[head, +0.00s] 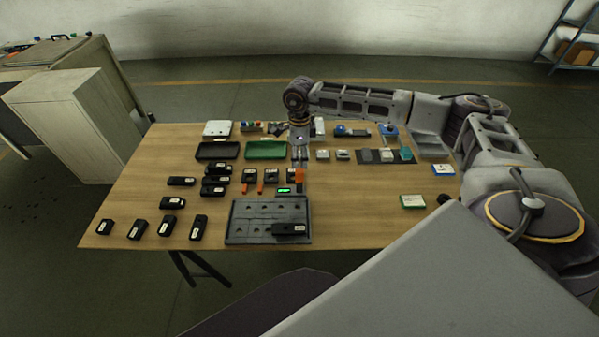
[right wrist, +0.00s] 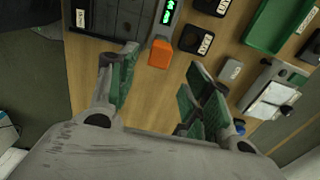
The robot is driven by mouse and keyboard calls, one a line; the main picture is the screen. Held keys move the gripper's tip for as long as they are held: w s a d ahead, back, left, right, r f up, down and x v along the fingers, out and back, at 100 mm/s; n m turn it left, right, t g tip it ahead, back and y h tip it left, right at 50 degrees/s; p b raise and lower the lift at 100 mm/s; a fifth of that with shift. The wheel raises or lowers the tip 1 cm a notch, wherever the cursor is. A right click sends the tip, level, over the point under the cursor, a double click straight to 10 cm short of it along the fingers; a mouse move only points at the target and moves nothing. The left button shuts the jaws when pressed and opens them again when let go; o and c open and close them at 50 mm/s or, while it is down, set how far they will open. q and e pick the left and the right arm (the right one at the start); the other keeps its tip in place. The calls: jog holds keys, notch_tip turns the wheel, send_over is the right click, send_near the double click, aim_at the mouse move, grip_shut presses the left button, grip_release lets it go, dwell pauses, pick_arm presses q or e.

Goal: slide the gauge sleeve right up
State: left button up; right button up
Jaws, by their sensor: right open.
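My right gripper (head: 300,160) hangs over the middle of the table, its fingers pointing down. In the right wrist view the gripper (right wrist: 160,92) has its green-padded fingers spread wide with nothing between them. Just beyond the gap lies an orange block (right wrist: 160,52), which also shows in the head view (head: 299,175) just below the fingers. Next to it is a small device with a lit green display (right wrist: 163,17), also in the head view (head: 284,190). I cannot tell which part is the gauge sleeve. My left gripper is not in view.
A grey plate with holes (head: 246,225) lies at the table's front. Several black labelled blocks stand to its left. A green tray (head: 266,150) and a black tray (head: 217,150) lie behind. The table's right front is mostly clear around a green-and-white box (head: 412,201).

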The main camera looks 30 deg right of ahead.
aim_at(300, 170)
jog(key=shift+f+p, duration=0.5)
jog(key=shift+f, duration=3.85)
grip_shut()
